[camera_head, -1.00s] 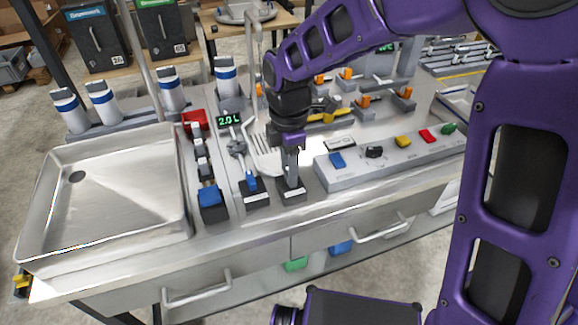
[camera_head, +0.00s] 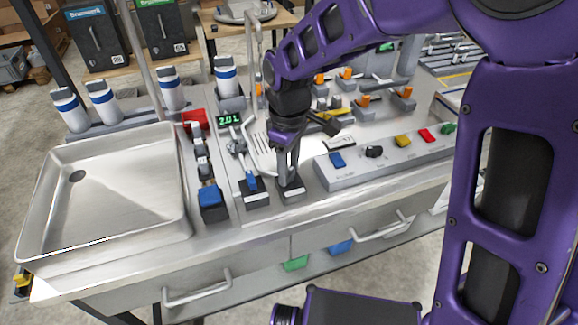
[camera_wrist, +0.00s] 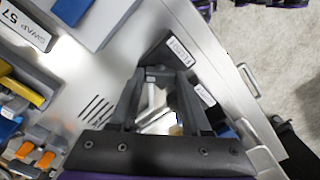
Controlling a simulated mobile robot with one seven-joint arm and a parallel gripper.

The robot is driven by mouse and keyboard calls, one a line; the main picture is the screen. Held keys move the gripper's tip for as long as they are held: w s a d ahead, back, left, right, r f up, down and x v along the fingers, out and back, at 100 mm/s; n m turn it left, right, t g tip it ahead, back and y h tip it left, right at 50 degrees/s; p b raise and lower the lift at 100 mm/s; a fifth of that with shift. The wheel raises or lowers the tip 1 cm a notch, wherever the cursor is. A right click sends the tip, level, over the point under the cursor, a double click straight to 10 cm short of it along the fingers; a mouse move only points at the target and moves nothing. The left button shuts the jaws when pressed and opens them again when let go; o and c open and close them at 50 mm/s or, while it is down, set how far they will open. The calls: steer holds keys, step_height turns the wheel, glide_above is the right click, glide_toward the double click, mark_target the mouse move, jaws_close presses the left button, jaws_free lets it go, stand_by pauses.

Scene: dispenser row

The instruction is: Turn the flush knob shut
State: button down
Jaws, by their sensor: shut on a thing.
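My gripper (camera_head: 288,178) points down at the front of the steel counter and is shut on a small knob on a dark block (camera_head: 291,194) with a white label. The fingers hide most of the knob, so its angle cannot be read. In the wrist view, the fingertips of my gripper (camera_wrist: 158,76) close in beside a dark labelled block (camera_wrist: 172,46); its lettering is too blurred to read surely.
A blue lever (camera_head: 251,184) on a similar block stands just left of my gripper. A grey button panel (camera_head: 350,178) is close on the right. A steel basin (camera_head: 120,200) lies at far left, with a green-lit display (camera_head: 229,120) behind.

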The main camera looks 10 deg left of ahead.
steer(key=m, duration=0.4)
steer(key=shift+m, duration=2)
steer(key=shift+b, duration=0.3)
steer(key=shift+c, duration=1.8)
jaws_free()
step_height(320, 180, up, 18)
steer(key=p, duration=0.2)
steer(key=shift+f, duration=0.25)
steer(key=shift+m, duration=0.3)
